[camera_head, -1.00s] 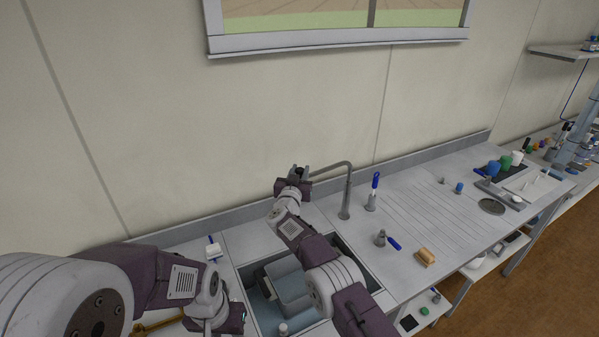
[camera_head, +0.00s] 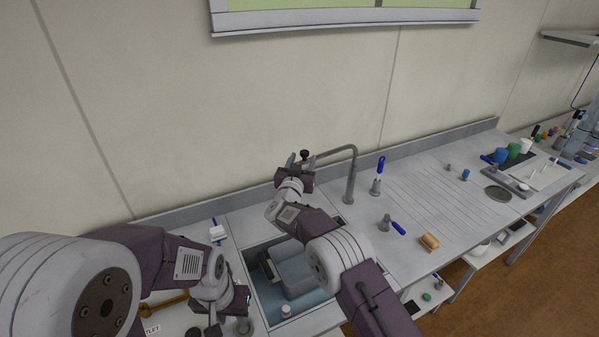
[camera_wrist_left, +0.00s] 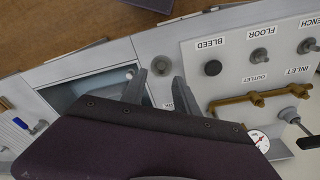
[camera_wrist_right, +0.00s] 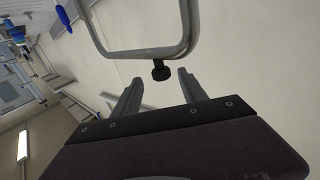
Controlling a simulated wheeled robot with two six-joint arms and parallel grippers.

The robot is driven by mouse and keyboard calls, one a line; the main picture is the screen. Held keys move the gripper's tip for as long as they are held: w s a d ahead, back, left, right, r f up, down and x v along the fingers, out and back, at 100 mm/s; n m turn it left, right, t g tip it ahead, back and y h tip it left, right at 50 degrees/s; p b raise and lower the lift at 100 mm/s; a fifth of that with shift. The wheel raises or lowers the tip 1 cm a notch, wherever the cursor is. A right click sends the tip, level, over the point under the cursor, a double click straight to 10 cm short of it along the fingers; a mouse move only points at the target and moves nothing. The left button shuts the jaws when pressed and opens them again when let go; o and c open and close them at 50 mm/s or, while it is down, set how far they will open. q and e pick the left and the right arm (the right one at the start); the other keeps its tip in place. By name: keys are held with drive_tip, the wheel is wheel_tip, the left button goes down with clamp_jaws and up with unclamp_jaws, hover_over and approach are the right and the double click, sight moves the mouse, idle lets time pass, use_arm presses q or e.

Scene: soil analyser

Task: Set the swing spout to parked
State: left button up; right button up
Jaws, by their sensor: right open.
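The swing spout (camera_head: 351,177) is a grey bent pipe rising behind the sink, its arm reaching left over the back of the basin to a black tip (camera_head: 305,153). My right gripper (camera_head: 303,160) is at that tip, with its fingers open. In the right wrist view the spout pipe (camera_wrist_right: 140,53) crosses the top, and its black tip (camera_wrist_right: 161,72) is in line with the gap between the open fingers (camera_wrist_right: 160,82), apparently touching neither. My left gripper (camera_wrist_left: 158,80) is open and empty, low at the left of the sink.
The sink basin (camera_head: 252,280) holds a grey tub (camera_head: 292,272). A valve panel with labels (camera_wrist_left: 235,80) and brass pipes (camera_wrist_left: 240,103) lies near my left gripper.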

use_arm(q)
wheel_tip(320, 180, down, 6)
drive_tip(key=b, duration=0.5)
drive_tip(key=shift+r, duration=0.15)
use_arm(e)
drive_tip(key=s, duration=0.4)
drive_tip(key=shift+s+a, duration=0.35)
drive_tip(key=shift+s, duration=0.05)
use_arm(q)
drive_tip(key=shift+c, duration=0.3)
